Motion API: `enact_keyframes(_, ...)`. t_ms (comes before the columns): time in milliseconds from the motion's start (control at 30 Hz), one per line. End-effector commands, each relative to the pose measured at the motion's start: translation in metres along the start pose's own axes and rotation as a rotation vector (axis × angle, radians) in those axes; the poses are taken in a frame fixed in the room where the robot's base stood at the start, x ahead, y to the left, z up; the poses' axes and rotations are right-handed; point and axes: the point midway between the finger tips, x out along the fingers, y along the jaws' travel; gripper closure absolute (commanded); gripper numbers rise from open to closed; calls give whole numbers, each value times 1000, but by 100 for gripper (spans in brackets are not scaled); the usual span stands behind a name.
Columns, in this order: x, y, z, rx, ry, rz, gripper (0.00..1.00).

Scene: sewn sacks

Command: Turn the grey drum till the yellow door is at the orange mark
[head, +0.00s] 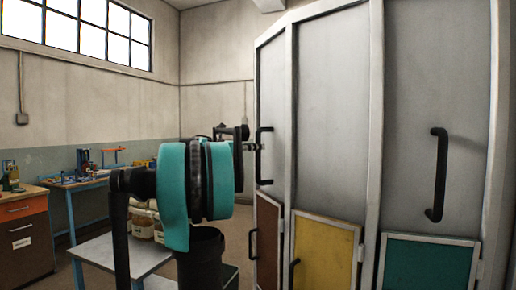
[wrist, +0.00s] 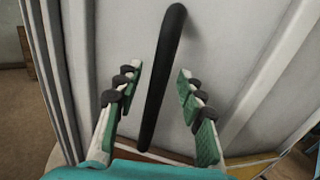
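The grey drum (head: 335,100) is a tall faceted body filling the right of the head view. Low on its facets are a red-brown door (head: 269,240), a yellow door (head: 323,255) and a teal door (head: 428,265). The yellow door is on the facet between the other two. A black upright handle (head: 259,170) is on the facet above the red-brown door. My gripper (wrist: 158,72) is open, with a black handle (wrist: 160,85) between its fingers and gaps visible on both sides. In the head view my arm hides part of the gripper. I see no orange mark.
Another black handle (head: 437,175) sticks out above the teal door. A blue workbench (head: 75,184) and an orange-fronted cabinet (head: 27,235) are at the far left.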

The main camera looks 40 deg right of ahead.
Motion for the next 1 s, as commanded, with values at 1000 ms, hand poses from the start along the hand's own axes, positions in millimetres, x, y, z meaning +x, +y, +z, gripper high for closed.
enact_keyframes(1000, 18, 0, 0, 0, 0, 1, 100)
